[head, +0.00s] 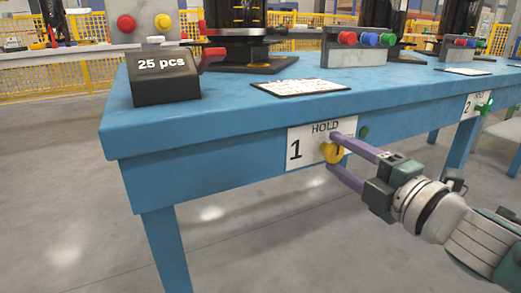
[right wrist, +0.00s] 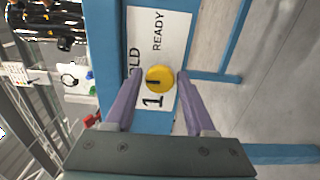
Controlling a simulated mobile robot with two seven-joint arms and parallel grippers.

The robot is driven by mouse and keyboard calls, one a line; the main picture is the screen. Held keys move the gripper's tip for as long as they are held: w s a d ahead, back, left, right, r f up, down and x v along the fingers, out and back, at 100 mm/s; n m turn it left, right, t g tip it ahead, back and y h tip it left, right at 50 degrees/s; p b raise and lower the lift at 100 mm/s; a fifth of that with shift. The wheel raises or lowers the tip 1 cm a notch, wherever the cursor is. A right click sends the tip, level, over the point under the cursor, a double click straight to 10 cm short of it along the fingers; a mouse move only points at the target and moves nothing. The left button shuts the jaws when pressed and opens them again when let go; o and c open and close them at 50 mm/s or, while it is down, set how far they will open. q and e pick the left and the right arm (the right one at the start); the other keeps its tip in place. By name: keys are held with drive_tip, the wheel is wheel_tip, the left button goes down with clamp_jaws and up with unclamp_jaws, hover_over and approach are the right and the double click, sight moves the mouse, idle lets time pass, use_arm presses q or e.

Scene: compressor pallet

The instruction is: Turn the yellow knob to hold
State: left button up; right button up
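The yellow knob (head: 331,154) sits on a white label plate (head: 294,150) marked "1" and "HOLD" on the front side of the blue table. In the right wrist view, the knob (right wrist: 160,77) lies between the two purple fingers of my right gripper (right wrist: 158,75), with a small gap on each side. That view also shows "READY" on the plate. A short dark mark shows on the knob; its exact pointing is hard to tell. In the head view my right gripper (head: 338,157) reaches in from the right, one finger above and one below the knob. My left gripper is not in view.
The blue table (head: 230,128) carries a "25 pcs" counter box (head: 166,78), a paper sheet (head: 298,87) and a button box (head: 358,52). A green button (head: 364,132) is beside the plate. A second station marked "2" (head: 470,105) is farther right. The floor in front is clear.

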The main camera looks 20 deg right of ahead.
drive_tip(key=shift+o, duration=1.2)
drive_tip(key=shift+s, duration=0.45)
drive_tip(key=s+p, duration=0.2)
drive_tip(key=s, duration=0.7)
drive_tip(key=shift+d+p, duration=0.35)
drive_tip(key=shift+d, duration=0.05)
